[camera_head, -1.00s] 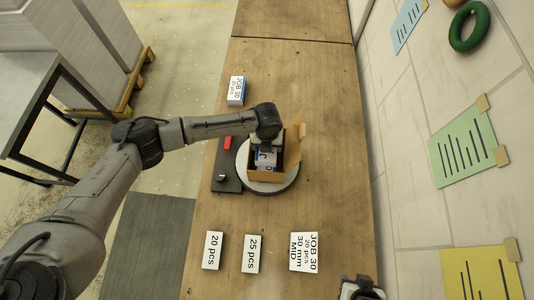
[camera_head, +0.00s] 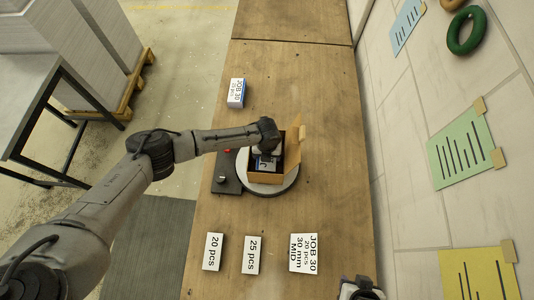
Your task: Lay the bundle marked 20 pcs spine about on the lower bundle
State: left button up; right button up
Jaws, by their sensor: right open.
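A small open brown box (camera_head: 268,178) stands on a round grey turntable (camera_head: 291,184). My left gripper (camera_head: 267,156) reaches down into it over a white and blue bundle (camera_head: 263,166); its fingertips are hidden, so its grip cannot be told. The bundle's marking is too small to read and I cannot see what lies under it. A white block marked 20 pcs (camera_head: 212,252) lies at the front left of the table. Another white and blue bundle marked JOB 30 (camera_head: 236,92) lies further back. My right gripper (camera_head: 360,289) is open at the bottom edge, apart from these things.
A block marked 25 pcs (camera_head: 252,254) and a card marked JOB 30, 20 pcs, 30 mm, MID (camera_head: 304,253) lie at the front. A dark pad (camera_head: 225,181) sits left of the turntable. The box flap (camera_head: 295,138) stands open at right.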

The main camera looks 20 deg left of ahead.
pick_arm(q)
jog(key=shift+f+b, duration=0.35)
jog(key=shift+f, duration=0.05)
jog(key=o, duration=1.1)
jog(key=shift+r, duration=0.1)
jog(key=shift+r+p, duration=0.25)
jog(key=shift+p, duration=0.1)
jog(key=shift+r, duration=0.35)
notch_tip(320, 180, up, 10)
jog(key=shift+f+b, duration=0.1)
jog(key=shift+b, duration=0.6)
jog(key=shift+r, duration=0.85)
